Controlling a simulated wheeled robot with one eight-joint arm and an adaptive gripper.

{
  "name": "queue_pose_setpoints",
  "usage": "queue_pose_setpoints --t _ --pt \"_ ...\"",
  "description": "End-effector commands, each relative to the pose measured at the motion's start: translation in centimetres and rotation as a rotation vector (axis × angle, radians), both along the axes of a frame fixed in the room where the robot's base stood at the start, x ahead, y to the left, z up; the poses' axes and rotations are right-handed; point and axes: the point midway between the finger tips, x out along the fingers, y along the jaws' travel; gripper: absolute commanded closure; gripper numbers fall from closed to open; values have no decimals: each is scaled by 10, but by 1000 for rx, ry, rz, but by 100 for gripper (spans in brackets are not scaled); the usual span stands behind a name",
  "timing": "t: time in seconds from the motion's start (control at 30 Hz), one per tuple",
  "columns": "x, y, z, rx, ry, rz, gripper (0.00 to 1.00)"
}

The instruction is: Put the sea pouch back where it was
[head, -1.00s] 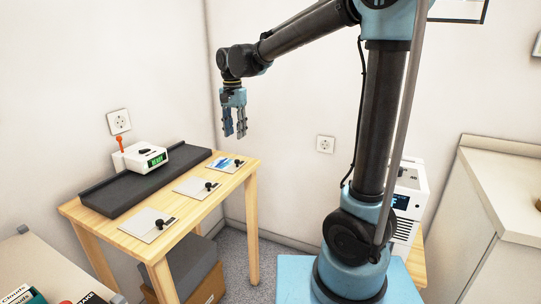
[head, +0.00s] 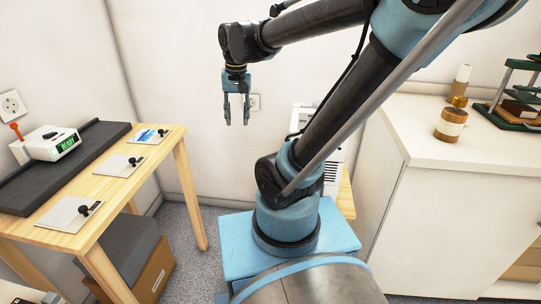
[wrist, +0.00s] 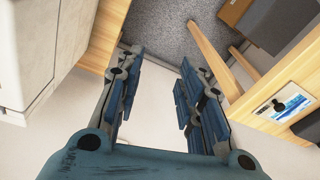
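A flat piece with a blue sea picture and a black knob, which I take for the sea pouch (head: 149,136), lies at the far end of the wooden table. It also shows at the right of the wrist view (wrist: 285,104). Two paler flat pieces with black knobs, a middle one (head: 117,166) and a near one (head: 66,214), lie in a row with it. My gripper (head: 237,122) hangs in the air to the right of the table, pointing down. Its fingers are apart and empty; the wrist view (wrist: 160,90) shows only floor and wall between them.
A white device (head: 45,147) with a green display and orange lever stands on a dark strip (head: 20,190) along the table's back. A white counter (head: 400,140) at the right holds jars (head: 450,125) and a green rack (head: 512,115). A box (head: 145,275) is under the table.

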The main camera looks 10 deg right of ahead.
Motion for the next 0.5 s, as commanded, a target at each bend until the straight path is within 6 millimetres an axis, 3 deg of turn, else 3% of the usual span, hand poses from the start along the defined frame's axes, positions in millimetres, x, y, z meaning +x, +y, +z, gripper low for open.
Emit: queue_pose_setpoints --t 0.2,0.5 --pt "-47 -47 -40 -18 -37 58 65" --pt "-95 -81 -93 -50 -75 136 65"
